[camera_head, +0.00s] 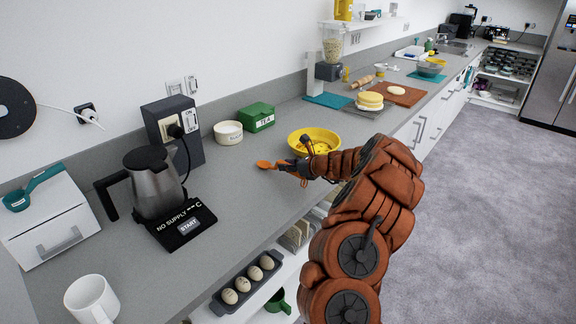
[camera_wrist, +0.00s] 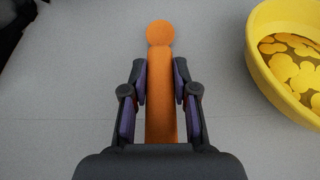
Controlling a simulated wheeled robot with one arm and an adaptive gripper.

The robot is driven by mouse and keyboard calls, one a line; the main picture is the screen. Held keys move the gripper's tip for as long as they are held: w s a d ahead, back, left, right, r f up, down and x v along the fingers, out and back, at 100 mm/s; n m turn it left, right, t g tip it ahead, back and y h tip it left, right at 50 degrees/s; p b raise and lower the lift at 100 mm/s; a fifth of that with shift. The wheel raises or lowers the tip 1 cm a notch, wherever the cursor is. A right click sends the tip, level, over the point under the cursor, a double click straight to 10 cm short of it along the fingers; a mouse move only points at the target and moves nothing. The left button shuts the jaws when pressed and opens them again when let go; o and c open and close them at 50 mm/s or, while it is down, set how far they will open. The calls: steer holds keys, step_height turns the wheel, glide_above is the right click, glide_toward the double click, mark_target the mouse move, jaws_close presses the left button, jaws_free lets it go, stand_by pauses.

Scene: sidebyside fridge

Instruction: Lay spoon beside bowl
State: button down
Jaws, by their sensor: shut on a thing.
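An orange spoon (camera_head: 265,164) is held in my gripper (camera_head: 298,167) over the counter, left of the bowl in the head view. In the wrist view the spoon (camera_wrist: 160,90) lies between the two fingers of my gripper (camera_wrist: 160,85), its round end pointing away. The yellow bowl (camera_head: 329,137) stands on the counter just beyond my gripper, with yellow pieces in it. The bowl (camera_wrist: 264,77) also shows at the right edge of the wrist view, apart from the spoon. I cannot tell whether the spoon touches the counter.
A kettle (camera_head: 155,180) stands on a black base at the left. A white canister (camera_head: 228,132) and a green tea box (camera_head: 257,117) stand behind the spoon. A white mug (camera_head: 92,299) is at the near left. The grey counter (camera_head: 245,200) is clear in front of the spoon.

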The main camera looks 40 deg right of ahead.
steer(key=shift+f, duration=0.25)
steer(key=c, duration=0.8)
jaws_free()
steer(key=v, duration=1.2)
steer(key=shift+s, duration=0.1)
